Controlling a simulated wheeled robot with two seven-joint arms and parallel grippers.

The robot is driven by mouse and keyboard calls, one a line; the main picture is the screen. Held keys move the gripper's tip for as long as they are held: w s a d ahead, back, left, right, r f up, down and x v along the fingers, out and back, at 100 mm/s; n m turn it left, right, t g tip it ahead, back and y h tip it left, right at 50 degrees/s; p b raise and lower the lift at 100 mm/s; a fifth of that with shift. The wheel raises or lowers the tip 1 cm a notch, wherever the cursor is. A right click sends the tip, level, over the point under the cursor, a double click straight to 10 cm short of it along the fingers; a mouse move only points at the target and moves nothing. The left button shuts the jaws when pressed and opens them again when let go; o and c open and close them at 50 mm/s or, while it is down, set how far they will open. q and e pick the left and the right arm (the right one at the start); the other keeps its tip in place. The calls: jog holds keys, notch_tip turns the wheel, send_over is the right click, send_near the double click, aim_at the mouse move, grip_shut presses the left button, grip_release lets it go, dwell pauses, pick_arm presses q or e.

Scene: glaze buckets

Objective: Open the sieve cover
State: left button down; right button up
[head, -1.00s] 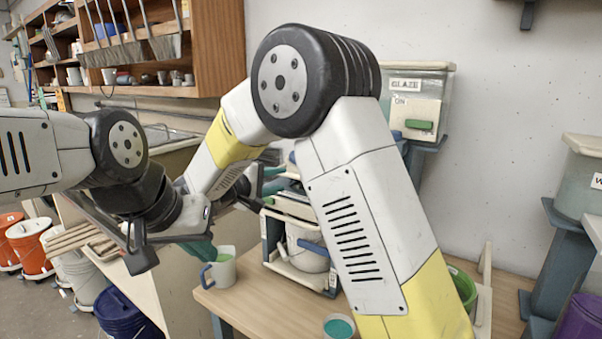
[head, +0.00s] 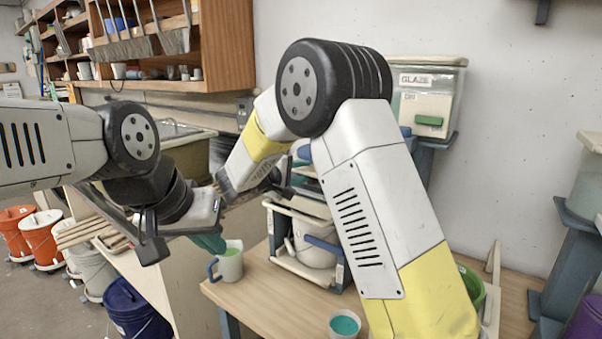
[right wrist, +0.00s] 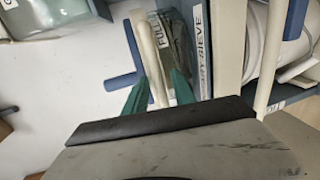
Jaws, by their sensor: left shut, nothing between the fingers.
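The sieve stand (head: 283,268) is a cream and blue frame on the table, with a white bucket (head: 312,250) inside. My right arm hides part of its top, and I cannot make out how its cover sits. In the right wrist view, a panel with a "SIEVE" label (right wrist: 203,50) stands right of my right gripper (right wrist: 160,90). Its green fingers are apart, on either side of a cream bar (right wrist: 149,45); contact is not clear. My left gripper (head: 210,243) is shut and empty, beside the mug (head: 229,267).
A cup of teal glaze (head: 344,325) stands at the table's front edge. A green bucket (head: 470,285) is right of my right arm. A glaze container (head: 428,95) stands behind on a blue stand. Buckets (head: 42,240) stand on the floor at left.

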grip_shut()
dwell(1.2)
